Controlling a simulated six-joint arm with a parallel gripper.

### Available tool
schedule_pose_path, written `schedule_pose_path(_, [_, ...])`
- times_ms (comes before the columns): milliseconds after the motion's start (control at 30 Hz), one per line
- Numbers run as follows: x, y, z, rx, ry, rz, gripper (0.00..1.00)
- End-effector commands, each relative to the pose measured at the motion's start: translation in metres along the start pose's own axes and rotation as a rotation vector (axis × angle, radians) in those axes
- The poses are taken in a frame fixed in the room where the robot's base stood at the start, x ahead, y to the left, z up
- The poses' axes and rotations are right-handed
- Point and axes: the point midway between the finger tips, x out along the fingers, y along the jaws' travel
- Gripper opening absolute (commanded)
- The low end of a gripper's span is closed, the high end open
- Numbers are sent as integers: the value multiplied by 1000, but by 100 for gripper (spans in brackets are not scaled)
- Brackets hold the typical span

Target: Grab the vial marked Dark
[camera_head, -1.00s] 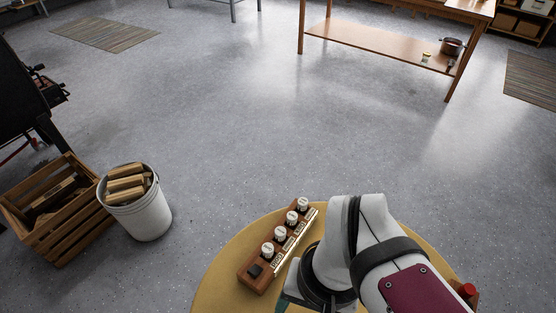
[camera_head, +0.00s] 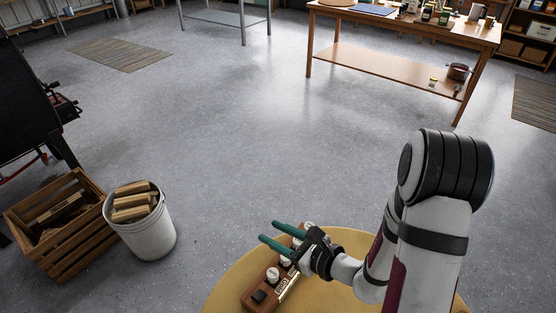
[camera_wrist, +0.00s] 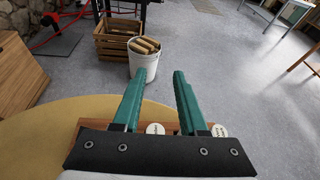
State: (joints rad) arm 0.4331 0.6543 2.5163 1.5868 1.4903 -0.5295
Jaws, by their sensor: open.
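A brown wooden rack (camera_head: 262,299) stands on the round yellow tabletop (camera_head: 228,283), holding a row of white-capped vials. Two near caps show clearly, one white-capped vial (camera_head: 272,274) and another behind it; the farther ones are partly hidden by my gripper. Small label plates (camera_head: 281,289) line the rack's right side, too small to read, so I cannot tell which vial is Dark. My gripper (camera_head: 270,231) is open and empty, its green fingers above the rack and pointing left. In the wrist view two white caps (camera_wrist: 155,129) show below the fingers, their writing unreadable.
A white bucket of firewood (camera_head: 148,237) and a wooden crate (camera_head: 70,239) stand on the floor at left, beyond the tabletop. A wooden workbench (camera_head: 400,58) with jars is far at the back. The floor between is clear.

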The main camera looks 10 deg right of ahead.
Motion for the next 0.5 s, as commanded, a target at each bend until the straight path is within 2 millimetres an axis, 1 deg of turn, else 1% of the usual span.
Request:
schedule_pose_path(33, [-3, -20, -32, 85, 46, -108, 42])
schedule_pose_path(100, [-9, -38, -61, 148, 94, -215, 42])
schedule_pose_path(133, [-12, -43, -70, 164, 108, -243, 42])
schedule_pose_path(200, [-15, -48, -80, 185, 128, -281, 42])
schedule_pose_path(300, [-11, -48, -83, 186, 135, -282, 42])
schedule_pose_path(367, [-3, -51, -84, 183, 133, -279, 42])
schedule_pose_path(500, [21, -56, -87, 183, 132, -277, 42])
